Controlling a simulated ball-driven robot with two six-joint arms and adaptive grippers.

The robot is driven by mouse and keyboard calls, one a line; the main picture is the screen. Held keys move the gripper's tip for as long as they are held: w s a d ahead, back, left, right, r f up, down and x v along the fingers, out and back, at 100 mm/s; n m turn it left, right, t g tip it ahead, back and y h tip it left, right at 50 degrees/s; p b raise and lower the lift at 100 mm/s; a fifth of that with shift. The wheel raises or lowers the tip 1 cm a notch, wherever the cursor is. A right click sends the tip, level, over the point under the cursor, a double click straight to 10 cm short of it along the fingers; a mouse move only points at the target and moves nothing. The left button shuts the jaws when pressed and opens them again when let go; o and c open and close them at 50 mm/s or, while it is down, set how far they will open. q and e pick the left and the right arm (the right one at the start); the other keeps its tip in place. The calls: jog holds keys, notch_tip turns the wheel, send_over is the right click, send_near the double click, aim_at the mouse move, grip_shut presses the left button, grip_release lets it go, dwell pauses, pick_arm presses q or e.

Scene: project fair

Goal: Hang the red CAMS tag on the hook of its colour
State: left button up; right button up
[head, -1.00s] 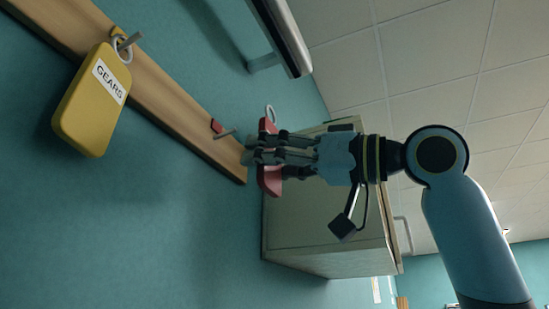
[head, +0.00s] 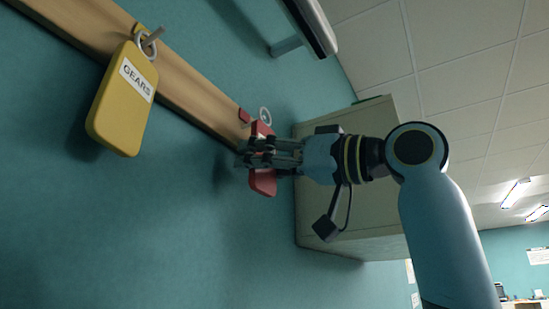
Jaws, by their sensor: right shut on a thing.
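The red tag (head: 263,184) is held in my right gripper (head: 250,156), whose fingers are shut on it and cover its middle. Its pale ring (head: 265,115) stands up above the fingers. The wooden rail (head: 190,98) on the wall ends close by, with a red patch (head: 244,115) near its end. The red patch's hook is mostly hidden or too small to make out. The ring shows just right of the patch; I cannot tell whether it touches the hook. My left gripper is not in view.
A yellow GEARS tag (head: 122,100) hangs by its ring on a hook (head: 152,38) further up the rail. A pale cabinet (head: 345,215) is on the wall behind my right gripper. The wall below the rail is bare.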

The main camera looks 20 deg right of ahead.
jog(key=shift+w+a+f, duration=0.25)
jog(key=shift+w+a, duration=0.15)
jog(key=shift+w, duration=0.1)
jog(key=shift+w+a+f, duration=0.25)
jog(key=shift+w+a, duration=0.15)
jog(key=shift+w, duration=0.1)
jog(key=o, duration=0.9)
jog(key=shift+o, duration=0.2)
jog(key=shift+d, duration=0.1)
jog(key=v, duration=1.1)
jog(key=shift+s+d, duration=0.25)
